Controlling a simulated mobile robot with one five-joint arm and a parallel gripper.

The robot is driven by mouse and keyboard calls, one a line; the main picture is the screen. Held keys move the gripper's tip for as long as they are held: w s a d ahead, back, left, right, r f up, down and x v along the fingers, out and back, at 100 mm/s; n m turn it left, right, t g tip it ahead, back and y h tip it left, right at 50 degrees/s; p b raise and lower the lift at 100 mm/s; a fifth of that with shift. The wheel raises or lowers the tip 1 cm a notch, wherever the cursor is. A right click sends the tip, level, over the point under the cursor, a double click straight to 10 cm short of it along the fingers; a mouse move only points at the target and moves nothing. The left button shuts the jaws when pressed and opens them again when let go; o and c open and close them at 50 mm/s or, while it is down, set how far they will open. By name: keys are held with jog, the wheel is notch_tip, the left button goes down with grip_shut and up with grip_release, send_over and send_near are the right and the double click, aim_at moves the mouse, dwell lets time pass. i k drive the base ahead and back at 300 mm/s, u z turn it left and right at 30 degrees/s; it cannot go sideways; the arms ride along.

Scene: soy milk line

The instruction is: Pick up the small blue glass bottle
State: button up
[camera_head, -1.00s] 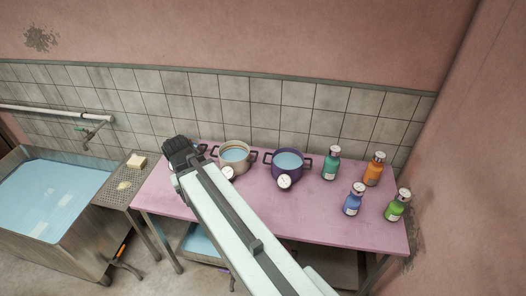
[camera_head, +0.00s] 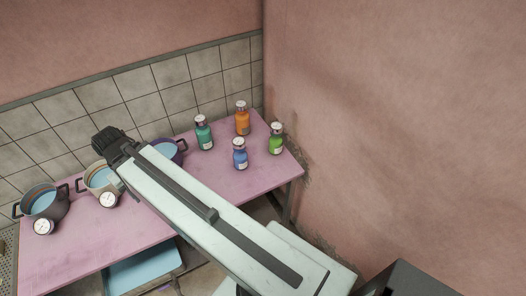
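The small blue bottle (camera_head: 240,154) with a grey-white cap and pale label stands upright on the pink table (camera_head: 262,178), toward its right end. A green-teal bottle (camera_head: 204,134) stands to its left and behind, an orange bottle (camera_head: 242,120) behind it, and a light green bottle (camera_head: 276,140) to its right. My gripper (camera_head: 108,138) is the dark end of my arm, above the pots at the left, well apart from the blue bottle. Its fingers cannot be made out, so I cannot tell whether it is open or shut.
A dark pot (camera_head: 44,204), a cream pot (camera_head: 98,178) and a purple pot (camera_head: 178,150) hold bluish liquid along the table. Round dials (camera_head: 43,227) sit at the pots. A tiled wall (camera_head: 150,86) rises behind; a pink wall (camera_head: 390,120) stands close at the right.

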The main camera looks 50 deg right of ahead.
aim_at(240, 156)
jog(key=z, duration=1.4)
jog(key=k, duration=0.5)
jog(key=u, duration=0.1)
